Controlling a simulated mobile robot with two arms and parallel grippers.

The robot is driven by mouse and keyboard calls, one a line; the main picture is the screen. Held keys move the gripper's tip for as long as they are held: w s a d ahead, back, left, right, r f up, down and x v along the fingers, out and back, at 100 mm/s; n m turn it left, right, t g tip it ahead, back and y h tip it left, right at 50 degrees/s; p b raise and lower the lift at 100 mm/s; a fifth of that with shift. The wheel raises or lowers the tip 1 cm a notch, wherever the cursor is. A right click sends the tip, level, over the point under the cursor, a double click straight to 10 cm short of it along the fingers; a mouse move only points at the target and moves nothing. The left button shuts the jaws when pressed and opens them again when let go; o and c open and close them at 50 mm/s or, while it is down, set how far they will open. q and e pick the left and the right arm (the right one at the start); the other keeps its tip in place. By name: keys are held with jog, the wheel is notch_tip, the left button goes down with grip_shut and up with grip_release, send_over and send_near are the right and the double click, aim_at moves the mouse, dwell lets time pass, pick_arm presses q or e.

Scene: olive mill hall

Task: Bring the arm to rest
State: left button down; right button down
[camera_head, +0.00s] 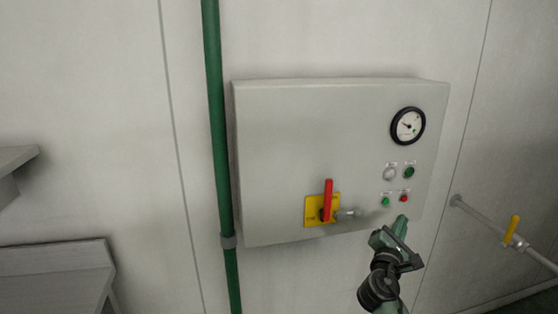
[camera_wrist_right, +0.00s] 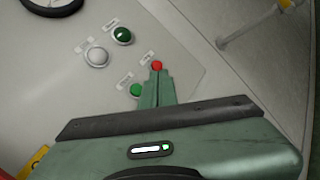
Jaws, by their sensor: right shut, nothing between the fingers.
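My right gripper (camera_head: 401,224) is shut and empty in front of the lower right part of a grey control box (camera_head: 300,140) on the wall. In the right wrist view its closed fingers (camera_wrist_right: 157,88) point toward the box face, with the tips just below a red button (camera_wrist_right: 157,66) in the picture. I cannot tell whether they touch the box. A green button (camera_wrist_right: 136,90) lies just left of the fingers. My left gripper is not in view.
The box carries a red lever (camera_head: 328,200) on a yellow plate, standing upright, with a padlock-like metal piece beside it, and a round gauge (camera_head: 408,126). A green pipe (camera_head: 219,150) runs left of the box. A pipe with a yellow valve handle (camera_head: 512,229) is at right.

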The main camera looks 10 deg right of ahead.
jog(key=s+a+f+m+g+y, duration=0.1)
jog(key=a+f+y, duration=0.1)
jog(key=f, duration=0.9)
jog(key=s+a+f+g+y, duration=0.1)
jog(key=f+y, duration=0.1)
jog(key=f, duration=0.9)
jog(key=s+a+f+m+g+y, duration=0.25)
jog(key=s+f, duration=0.35)
jog(key=f, duration=0.5)
jog(key=s+a+f+m+g+y, duration=0.25)
jog(key=s+f, duration=0.35)
jog(key=f, duration=0.4)
jog(key=s+a+f+m+g+y, duration=0.1)
jog(key=s+f, duration=0.6)
jog(key=s, duration=0.8)
jog(key=s+a+f+m+g+y, duration=0.1)
jog(key=s+a+f+m+g, duration=0.2)
jog(key=s, duration=1.2)
jog(key=s+a+f+m+g+y, duration=0.1)
jog(key=s+a+f+m, duration=0.5)
jog(key=s+f, duration=0.7)
jog(key=shift+s+a+f+m+g, duration=0.15)
jog(key=shift+s+a+m+g, duration=0.05)
jog(key=shift+s+m+g, duration=0.85)
jog(key=shift+s, duration=0.1)
